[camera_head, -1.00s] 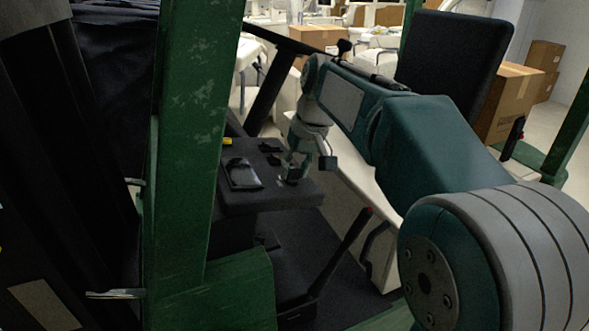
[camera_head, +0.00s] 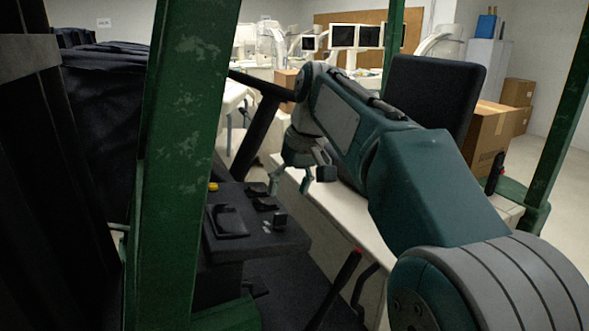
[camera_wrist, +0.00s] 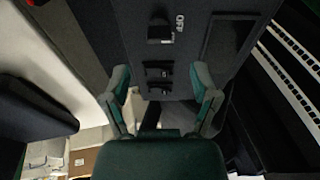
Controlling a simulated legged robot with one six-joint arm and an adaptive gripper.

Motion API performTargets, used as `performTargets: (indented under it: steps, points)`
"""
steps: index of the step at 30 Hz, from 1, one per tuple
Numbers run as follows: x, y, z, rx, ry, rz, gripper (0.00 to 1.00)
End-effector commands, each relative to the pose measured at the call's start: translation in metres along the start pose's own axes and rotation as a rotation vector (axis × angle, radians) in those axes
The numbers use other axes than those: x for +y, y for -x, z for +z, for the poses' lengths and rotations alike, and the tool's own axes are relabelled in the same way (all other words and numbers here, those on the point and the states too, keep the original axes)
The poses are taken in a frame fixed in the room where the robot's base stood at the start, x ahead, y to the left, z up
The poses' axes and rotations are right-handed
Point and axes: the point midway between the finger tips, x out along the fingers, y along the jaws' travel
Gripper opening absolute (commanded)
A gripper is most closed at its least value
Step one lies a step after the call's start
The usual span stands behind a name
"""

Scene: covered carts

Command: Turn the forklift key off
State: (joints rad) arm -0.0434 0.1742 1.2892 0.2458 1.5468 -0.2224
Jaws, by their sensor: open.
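The forklift's dark control panel (camera_head: 240,247) is in the lower left of the head view, right of the green post. A small dark key switch (camera_head: 280,219) stands near its right edge, with pale marks beside it. In the wrist view the same dark block (camera_wrist: 160,31) shows at top centre beside white lettering. Whether the key points to on or off I cannot tell. My gripper (camera_head: 291,186) is open and empty, above the panel and apart from the key. In the wrist view its two fingers (camera_wrist: 160,75) are spread wide, with nothing between them.
Two dark switches (camera_wrist: 158,80) and a flat recessed pad (camera_head: 228,221) share the panel. A yellow button (camera_head: 213,187) is at its far left. The green post (camera_head: 165,170) stands left, a red-tipped lever (camera_head: 340,278) below right. The seat back (camera_head: 437,100) is behind my arm.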

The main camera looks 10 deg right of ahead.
Motion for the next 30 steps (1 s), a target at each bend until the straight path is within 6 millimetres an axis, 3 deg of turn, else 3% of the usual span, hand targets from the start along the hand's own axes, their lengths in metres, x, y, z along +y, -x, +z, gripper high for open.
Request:
performTargets:
  steps: [3, 9, 22, 26, 30]
  points:
    - [0.001, 0.024, -0.001, 0.002, -0.001, 0.001, 0.77]
    - [0.000, 0.046, -0.001, 0.000, -0.001, 0.000, 0.77]
    - [0.000, 0.051, 0.001, 0.000, -0.002, 0.001, 0.77]
    - [-0.001, 0.051, 0.016, 0.020, -0.022, 0.019, 0.77]
    - [0.000, 0.046, 0.049, 0.064, -0.066, 0.062, 0.77]
